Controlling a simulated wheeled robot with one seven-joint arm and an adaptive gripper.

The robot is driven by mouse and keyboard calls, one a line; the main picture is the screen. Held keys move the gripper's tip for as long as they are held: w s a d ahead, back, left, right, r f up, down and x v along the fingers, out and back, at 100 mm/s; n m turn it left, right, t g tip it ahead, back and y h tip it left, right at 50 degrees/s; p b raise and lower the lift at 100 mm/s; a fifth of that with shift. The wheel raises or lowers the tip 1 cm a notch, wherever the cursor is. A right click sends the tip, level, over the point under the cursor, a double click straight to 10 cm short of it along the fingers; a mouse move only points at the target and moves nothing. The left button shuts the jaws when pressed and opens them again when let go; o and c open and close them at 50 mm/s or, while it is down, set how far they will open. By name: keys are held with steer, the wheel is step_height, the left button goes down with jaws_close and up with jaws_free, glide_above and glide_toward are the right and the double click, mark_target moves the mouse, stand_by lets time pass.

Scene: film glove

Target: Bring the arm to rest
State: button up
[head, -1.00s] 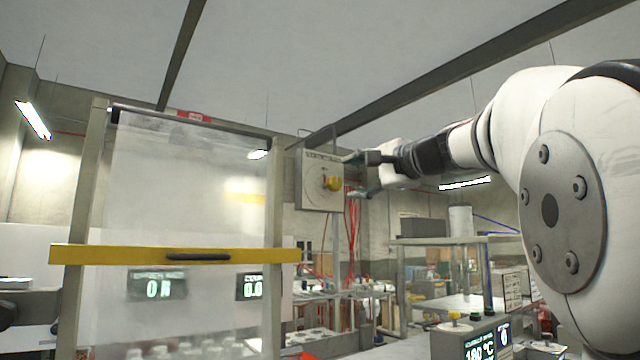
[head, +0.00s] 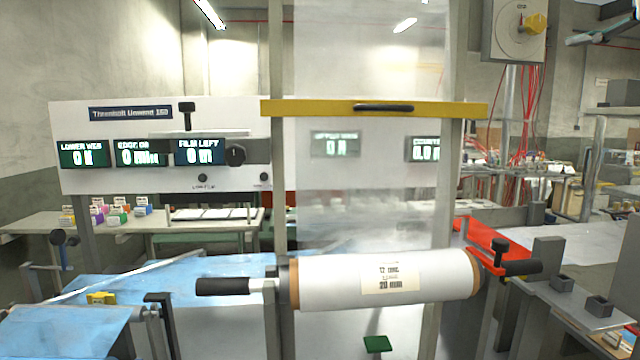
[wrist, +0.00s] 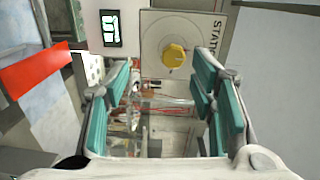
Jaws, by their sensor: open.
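My gripper (wrist: 160,105) shows in the wrist view with its two green-padded fingers spread wide and nothing between them. Beyond the fingertips is a grey switch box with a yellow knob (wrist: 174,56). In the head view only a finger part of my gripper (head: 600,32) shows at the top right edge, to the right of the same yellow knob (head: 534,23). A gap shows between the finger and the box in that view. Most of my arm is outside the head view.
A white film roll (head: 440,275) lies across the front, below a yellow guard bar (head: 300,108) and a clear sheet. A display panel (head: 100,180) stands at left. A red part (head: 480,238) lies right of the roll. Red cables (head: 530,95) hang below the switch box.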

steer(key=s+a+f+n+g+y+p, duration=0.1)
steer(key=s+a+f+n+g, duration=0.3)
steer(key=a+f, duration=0.55)
steer(key=s+a+f+n+g+y+p, duration=0.1)
steer(key=s+a+f+n+g+p, duration=0.15)
steer(key=a+f, duration=0.65)
steer(key=s+a+f+n+g+h+p, duration=0.3)
steer(key=s+f+n+g, duration=0.6)
steer(key=s+f, duration=1.15)
steer(key=s+a+r+n+t+p, duration=0.1)
steer(key=s+a+r+t+p, duration=0.1)
steer(key=s+r+p, duration=0.5)
steer(key=s+a+r+n+t+p, duration=0.1)
steer(key=s+a+r+p, duration=0.1)
steer(key=s+r+p, duration=0.5)
step_height(320, 180, up, 8)
steer(key=p, duration=0.5)
steer(key=shift+a+t, duration=0.25)
steer(key=shift+t, duration=0.1)
